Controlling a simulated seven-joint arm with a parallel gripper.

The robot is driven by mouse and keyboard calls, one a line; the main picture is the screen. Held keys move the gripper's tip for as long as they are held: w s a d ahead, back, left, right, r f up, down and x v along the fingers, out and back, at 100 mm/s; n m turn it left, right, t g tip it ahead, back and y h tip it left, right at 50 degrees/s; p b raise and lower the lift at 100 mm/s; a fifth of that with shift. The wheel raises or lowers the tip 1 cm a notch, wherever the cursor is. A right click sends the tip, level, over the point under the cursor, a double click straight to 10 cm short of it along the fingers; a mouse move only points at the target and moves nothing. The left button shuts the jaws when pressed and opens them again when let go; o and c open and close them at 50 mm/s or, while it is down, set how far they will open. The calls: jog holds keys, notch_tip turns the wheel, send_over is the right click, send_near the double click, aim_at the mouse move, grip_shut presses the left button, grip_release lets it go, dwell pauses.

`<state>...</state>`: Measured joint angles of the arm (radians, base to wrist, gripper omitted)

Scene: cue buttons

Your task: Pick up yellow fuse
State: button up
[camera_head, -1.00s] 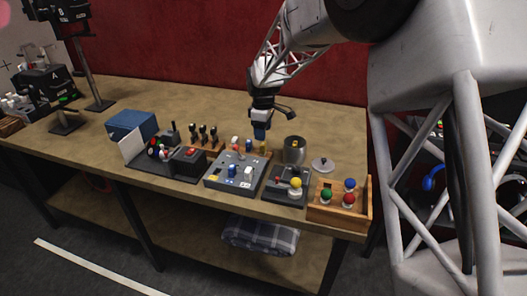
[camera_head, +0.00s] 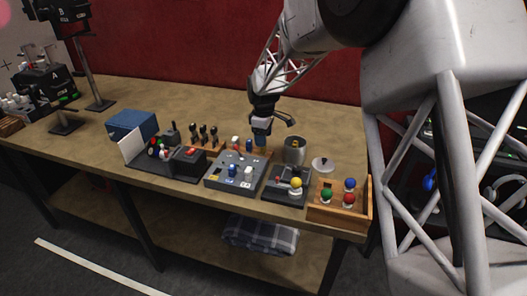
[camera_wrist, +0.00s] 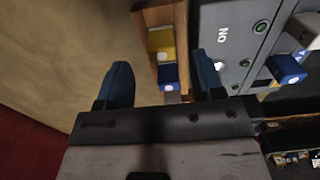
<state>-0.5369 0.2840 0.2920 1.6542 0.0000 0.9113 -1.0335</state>
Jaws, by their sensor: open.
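The yellow fuse (camera_wrist: 161,42) stands in a narrow wooden rack (camera_wrist: 150,17) in the wrist view, just above the line between my fingertips. A blue fuse (camera_wrist: 168,76) is beside it in the same rack, between my fingers as seen from the wrist. My gripper (camera_wrist: 161,64) is open, its two blue fingers on either side of the rack, with nothing held. In the head view my gripper (camera_head: 261,134) is low over the right end of the rack and hides the yellow fuse. The blue fuse (camera_head: 249,144) shows just left of it.
A grey switch panel (camera_head: 225,183) is in front of the rack. A metal can (camera_head: 294,149) stands close to the right of my gripper, with its lid (camera_head: 322,164) nearby. A wooden box with colored knobs (camera_head: 340,214) is at the right. The table behind is clear.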

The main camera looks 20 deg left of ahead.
jog(key=shift+f, duration=0.1)
jog(key=shift+s+f, duration=0.1)
jog(key=shift+f, duration=2.4)
jog(key=shift+c, duration=0.4)
jog(key=c, duration=0.9)
jog(key=shift+r, duration=0.15)
notch_tip(320, 180, up, 10)
jog(key=shift+f, duration=0.1)
jog(key=shift+s, duration=0.1)
